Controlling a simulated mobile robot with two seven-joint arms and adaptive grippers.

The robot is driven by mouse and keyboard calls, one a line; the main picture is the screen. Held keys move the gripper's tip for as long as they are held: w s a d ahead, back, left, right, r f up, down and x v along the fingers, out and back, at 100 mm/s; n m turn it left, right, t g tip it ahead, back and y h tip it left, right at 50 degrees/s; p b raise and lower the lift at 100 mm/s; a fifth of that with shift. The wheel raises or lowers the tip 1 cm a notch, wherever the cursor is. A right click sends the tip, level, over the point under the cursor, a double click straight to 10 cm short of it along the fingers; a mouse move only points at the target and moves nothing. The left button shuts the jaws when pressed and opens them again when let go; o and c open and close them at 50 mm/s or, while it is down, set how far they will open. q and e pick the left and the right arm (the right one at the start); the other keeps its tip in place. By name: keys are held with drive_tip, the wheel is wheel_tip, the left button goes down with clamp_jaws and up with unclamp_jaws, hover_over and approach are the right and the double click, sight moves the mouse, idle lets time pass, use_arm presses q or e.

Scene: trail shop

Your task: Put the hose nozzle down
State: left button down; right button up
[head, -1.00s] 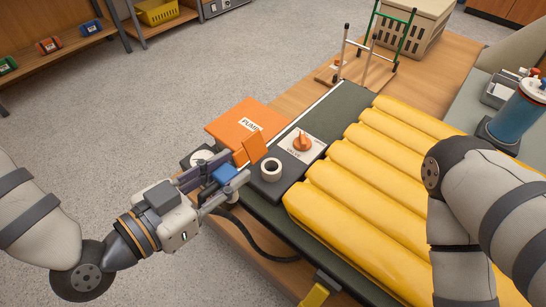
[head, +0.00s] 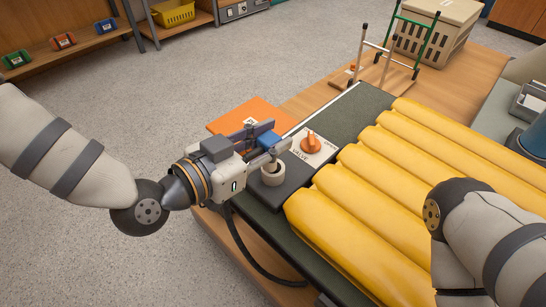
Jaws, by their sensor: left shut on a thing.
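My left gripper (head: 272,147) is shut on the blue hose nozzle (head: 270,140), which is partly covered by the fingers. It holds it just above and behind the white ring-shaped port (head: 273,174) on the dark valve block. I cannot tell whether the nozzle touches the port. A black hose (head: 240,245) hangs below the gripper and curves along the table edge. My right gripper is out of view; only part of that arm shows at the right.
The orange valve knob (head: 311,143) sits close to the right of the gripper. The orange pump plate (head: 240,113) lies behind it. A ribbed yellow mattress (head: 370,215) fills the right. A green and white frame (head: 392,50) and a beige crate (head: 436,28) stand at the back.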

use_arm(q)
drive_tip(key=shift+w+d+f, duration=0.25)
drive_tip(key=shift+w+f, duration=0.25)
drive_tip(key=shift+f, duration=0.25)
drive_tip(key=f, duration=0.1)
drive_tip(key=f+b, duration=0.1)
drive_tip(key=f, duration=0.1)
drive_tip(key=shift+w+f, duration=0.2)
drive_tip(key=shift+f, duration=0.05)
drive_tip(key=shift+r, duration=0.15)
drive_tip(key=c, duration=1.5)
unclamp_jaws()
drive_tip(key=shift+f, duration=0.2)
drive_tip(key=shift+c, duration=0.2)
drive_tip(key=shift+r, duration=0.15)
drive_tip(key=shift+s+a+r, duration=0.15)
drive_tip(key=shift+s, duration=0.1)
drive_tip(key=p+v, duration=0.1)
drive_tip(key=v, duration=1)
drive_tip(key=shift+s+p, duration=0.2)
drive_tip(key=shift+p, duration=0.15)
